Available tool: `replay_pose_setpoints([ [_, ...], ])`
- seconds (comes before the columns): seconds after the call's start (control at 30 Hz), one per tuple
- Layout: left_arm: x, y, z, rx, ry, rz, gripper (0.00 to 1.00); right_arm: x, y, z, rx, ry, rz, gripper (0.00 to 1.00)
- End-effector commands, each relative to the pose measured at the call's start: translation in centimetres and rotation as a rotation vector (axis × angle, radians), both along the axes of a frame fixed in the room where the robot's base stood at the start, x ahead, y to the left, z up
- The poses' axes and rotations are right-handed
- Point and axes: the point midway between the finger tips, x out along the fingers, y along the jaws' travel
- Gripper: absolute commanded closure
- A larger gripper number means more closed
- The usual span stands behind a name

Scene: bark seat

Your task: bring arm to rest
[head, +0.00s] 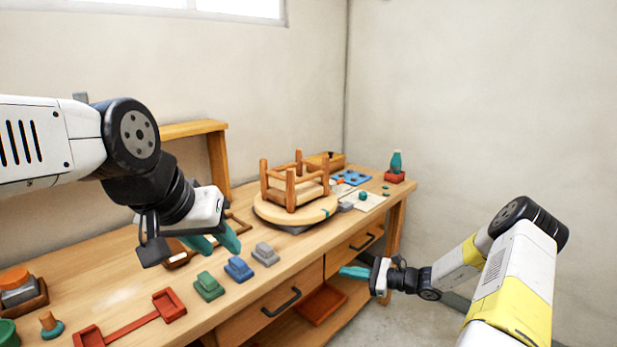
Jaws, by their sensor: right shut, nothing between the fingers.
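My left gripper (214,243) hangs over the workbench, its two teal fingers spread apart and pointing down. My right arm is bent on the right side.
On the workbench (130,290) sit green (208,287), blue (239,269) and grey (265,254) blocks, a red holder (168,304) and a wooden shelf frame (218,165). Open floor lies right of the bench.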

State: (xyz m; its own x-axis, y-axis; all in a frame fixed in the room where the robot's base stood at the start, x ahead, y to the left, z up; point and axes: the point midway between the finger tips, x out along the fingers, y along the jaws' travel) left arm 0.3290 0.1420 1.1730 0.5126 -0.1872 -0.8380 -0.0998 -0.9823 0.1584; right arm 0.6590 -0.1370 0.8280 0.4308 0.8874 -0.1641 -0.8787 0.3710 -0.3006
Motion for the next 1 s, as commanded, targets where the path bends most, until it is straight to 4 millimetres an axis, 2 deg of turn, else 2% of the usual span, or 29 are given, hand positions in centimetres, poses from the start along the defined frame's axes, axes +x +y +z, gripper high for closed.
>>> replay_pose_setpoints([
  [0.03, 0.0, 0.0, 0.0, 0.000, 0.000, 0.000, 0.64, -0.6, 0.8, 2.4, -0.075, -0.041, 0.072, 1.00],
  [0.1, 0.0, 0.0, 0.0, 0.000, 0.000, 0.000, 0.64, -1.8, 1.9, 5.0, -0.170, -0.090, 0.167, 1.00],
  [0.4, 0.0, 0.0, 0.0, 0.000, 0.000, 0.000, 0.64, -8.5, 4.4, 15.3, -0.577, -0.314, 0.514, 1.00],
  [0.7, 0.0, 0.0, 0.0, 0.000, 0.000, 0.000, 0.64, -16.4, 4.4, 24.1, -0.970, -0.557, 0.765, 1.00],
  [1.0, 0.0, 0.0, 0.0, 0.000, 0.000, 0.000, 0.64, -25.0, 2.6, 30.9, -1.332, -0.819, 0.907, 1.00],
])
